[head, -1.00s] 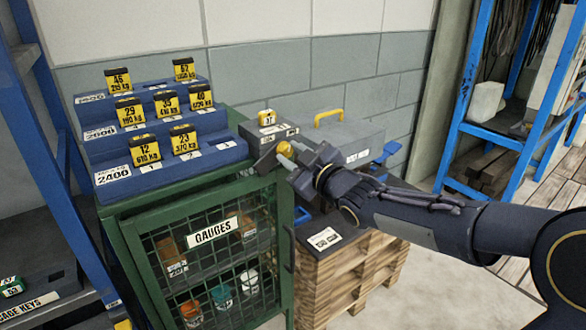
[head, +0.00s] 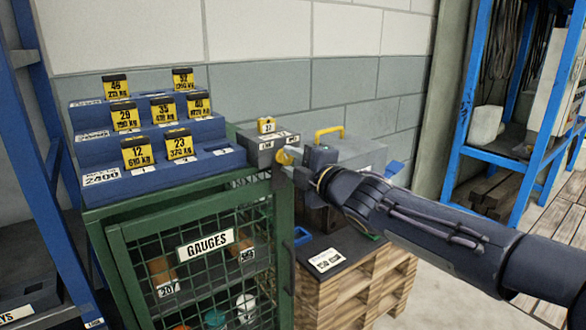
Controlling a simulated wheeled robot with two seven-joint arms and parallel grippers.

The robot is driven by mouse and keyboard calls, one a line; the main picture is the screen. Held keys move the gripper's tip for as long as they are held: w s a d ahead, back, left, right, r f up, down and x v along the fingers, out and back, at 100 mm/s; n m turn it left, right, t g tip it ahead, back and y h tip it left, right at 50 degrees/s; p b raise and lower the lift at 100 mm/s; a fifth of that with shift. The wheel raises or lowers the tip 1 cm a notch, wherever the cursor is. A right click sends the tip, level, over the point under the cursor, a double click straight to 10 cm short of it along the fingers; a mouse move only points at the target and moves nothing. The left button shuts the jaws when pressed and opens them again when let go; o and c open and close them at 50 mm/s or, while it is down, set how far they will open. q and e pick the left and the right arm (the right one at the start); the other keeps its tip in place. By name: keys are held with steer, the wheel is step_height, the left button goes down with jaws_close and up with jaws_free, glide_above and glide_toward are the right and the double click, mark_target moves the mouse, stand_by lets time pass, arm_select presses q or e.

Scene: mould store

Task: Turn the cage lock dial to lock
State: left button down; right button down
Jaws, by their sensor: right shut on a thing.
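The green cage (head: 284,225) with mesh door and a GAUGES sign (head: 206,244) stands at the centre left. The yellow dial (head: 287,156) is at the box's right front and is mostly hidden by my gripper. My right gripper (head: 291,160) is shut on the dial. How far the dial is turned cannot be told. The left gripper is not in view.
A blue stepped rack (head: 215,160) with several yellow numbered tags stands on the cage. Right of the cage, a grey case (head: 363,153) with a yellow handle sits above a wooden pallet stack (head: 350,285). Blue shelving (head: 455,135) stands at the right, with bare floor before it.

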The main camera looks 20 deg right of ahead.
steer(key=shift+n, duration=0.7)
steer(key=c, duration=1.1)
jaws_free()
steer(key=p+v, duration=0.1)
steer(key=v, duration=0.6)
steer(key=shift+s+d, duration=0.15)
steer(key=shift+s, duration=0.2)
